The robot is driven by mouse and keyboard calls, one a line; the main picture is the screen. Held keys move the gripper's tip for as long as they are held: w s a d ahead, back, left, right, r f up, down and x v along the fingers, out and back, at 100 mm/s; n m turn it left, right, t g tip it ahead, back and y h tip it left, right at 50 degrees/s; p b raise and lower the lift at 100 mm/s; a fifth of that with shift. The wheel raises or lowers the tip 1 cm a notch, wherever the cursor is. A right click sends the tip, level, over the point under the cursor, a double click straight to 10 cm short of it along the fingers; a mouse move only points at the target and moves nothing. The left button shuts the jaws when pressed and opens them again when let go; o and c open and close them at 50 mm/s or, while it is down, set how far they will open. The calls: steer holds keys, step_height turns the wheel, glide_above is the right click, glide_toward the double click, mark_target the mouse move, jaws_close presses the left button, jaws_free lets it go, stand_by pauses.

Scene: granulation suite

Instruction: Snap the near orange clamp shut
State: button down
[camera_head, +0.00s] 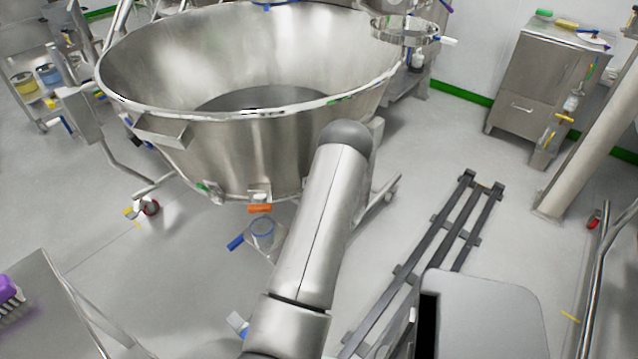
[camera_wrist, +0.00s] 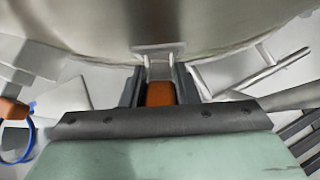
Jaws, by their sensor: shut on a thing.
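In the wrist view my gripper (camera_wrist: 159,86) has its two dark fingers on either side of an orange clamp (camera_wrist: 160,94), closed on it. The clamp lies just below a silver bracket (camera_wrist: 158,60) on the bowl's wall. My gripper is hidden behind my arm in the head view. In that view an orange clamp (camera_head: 260,209) shows on the lower edge of the large steel bowl (camera_head: 230,150), beneath a small silver catch. Another orange piece (camera_wrist: 12,108) is at the left edge of the wrist view, by a blue ring; I cannot tell if it is the same one.
A dark slatted rack (camera_head: 440,245) lies on the floor to the right. A steel table (camera_head: 50,310) is at the lower left and a steel cabinet (camera_head: 540,90) at the back right.

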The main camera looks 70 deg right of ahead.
steer(key=shift+s+a+f, duration=0.1)
steer(key=shift+s+f, duration=0.1)
steer(key=c, duration=1.1)
jaws_free()
steer(key=shift+w, duration=0.1)
steer(key=shift+r, duration=0.1)
steer(key=v, duration=1.7)
steer(key=shift+r, duration=0.2)
